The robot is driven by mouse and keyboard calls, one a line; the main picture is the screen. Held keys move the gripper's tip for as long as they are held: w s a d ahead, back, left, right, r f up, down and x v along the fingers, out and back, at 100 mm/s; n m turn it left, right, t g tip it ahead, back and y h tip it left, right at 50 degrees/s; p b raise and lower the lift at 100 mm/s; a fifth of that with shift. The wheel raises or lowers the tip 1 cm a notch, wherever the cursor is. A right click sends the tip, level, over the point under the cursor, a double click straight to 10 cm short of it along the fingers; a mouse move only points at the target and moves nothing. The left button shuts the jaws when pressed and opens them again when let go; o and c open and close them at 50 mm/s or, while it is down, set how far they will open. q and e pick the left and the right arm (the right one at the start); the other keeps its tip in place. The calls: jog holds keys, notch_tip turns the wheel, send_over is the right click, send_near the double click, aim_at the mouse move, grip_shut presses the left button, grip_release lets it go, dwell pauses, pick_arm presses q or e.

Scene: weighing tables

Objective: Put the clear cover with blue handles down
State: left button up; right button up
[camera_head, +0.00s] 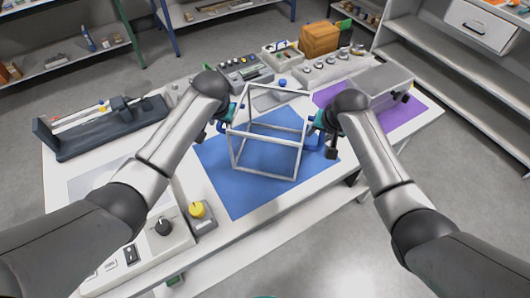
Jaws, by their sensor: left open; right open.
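The clear cover (266,134), a see-through box with pale edges, is over the blue mat (230,190) in the middle of the table. It looks upright and level, its lower edges at or very near the mat. A blue handle (222,127) shows on its left side and another blue handle (314,143) on its right. My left gripper (228,118) is open at the left handle. My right gripper (318,136) is open at the right handle. The arms' ends partly hide both handles, so I cannot tell whether the fingers touch them.
Behind the cover stand a grey device with knobs (245,72), a brown box (319,39) and a row of weights or dials (332,65). A dark long instrument (100,130) lies at left. A yellow-knobbed box (199,214) is at front left. A purple mat (400,117) is at right.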

pick_arm(q)
jog(key=shift+r, duration=0.1)
jog(key=v, duration=1.1)
jog(key=shift+s+r, duration=0.15)
jog(key=shift+r, duration=0.2)
pick_arm(e)
jog(key=v, duration=1.2)
pick_arm(q)
jog(key=shift+s+f, duration=0.1)
pick_arm(e)
jog(key=shift+s, duration=0.1)
